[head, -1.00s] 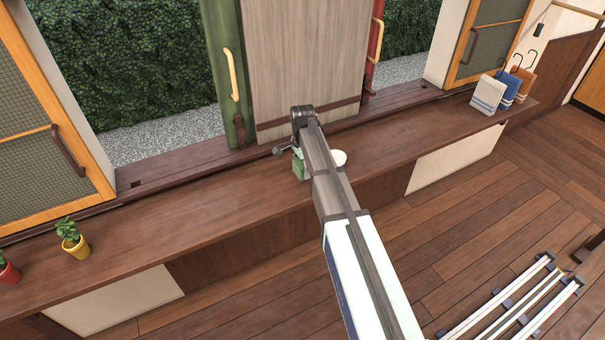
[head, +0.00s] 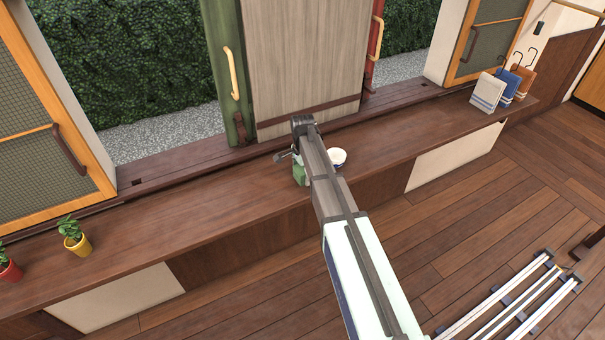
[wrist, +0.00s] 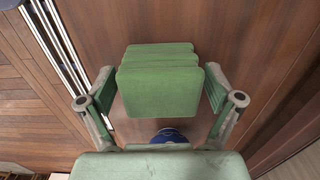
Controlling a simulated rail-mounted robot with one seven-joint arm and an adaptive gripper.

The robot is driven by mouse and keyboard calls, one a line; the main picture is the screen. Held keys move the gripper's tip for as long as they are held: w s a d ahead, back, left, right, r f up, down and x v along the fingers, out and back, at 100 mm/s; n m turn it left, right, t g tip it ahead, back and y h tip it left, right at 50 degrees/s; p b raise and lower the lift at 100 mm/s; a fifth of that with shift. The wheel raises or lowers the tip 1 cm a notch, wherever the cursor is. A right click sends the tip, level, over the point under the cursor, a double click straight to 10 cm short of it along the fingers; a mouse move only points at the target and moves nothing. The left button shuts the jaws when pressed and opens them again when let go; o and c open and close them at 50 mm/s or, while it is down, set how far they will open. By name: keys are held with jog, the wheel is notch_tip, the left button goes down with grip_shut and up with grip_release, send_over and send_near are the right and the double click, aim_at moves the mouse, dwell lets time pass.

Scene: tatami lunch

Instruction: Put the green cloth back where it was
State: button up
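The green cloth (wrist: 160,82) is a folded, layered block in the middle of the wrist view. In the head view the green cloth (head: 299,174) shows only in part beside my arm, low at the wooden counter. My gripper (wrist: 160,76) is open, with one finger on each side of the cloth and a narrow gap showing at each side. I cannot tell how far the fingertips are above or around it. In the head view my gripper (head: 287,154) is mostly hidden by my arm.
A white bowl (head: 337,157) stands on the long wooden counter (head: 400,140), just right of my arm. Blue, white and brown cloths (head: 490,92) hang at the counter's right end. Potted plants (head: 74,237) stand at its left end. The counter between is clear.

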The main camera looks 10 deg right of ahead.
aim_at(302, 169)
notch_tip(302, 169, up, 12)
jog(key=b, duration=0.3)
jog(key=shift+r+b, duration=0.2)
jog(key=shift+b, duration=0.1)
dwell(0.5)
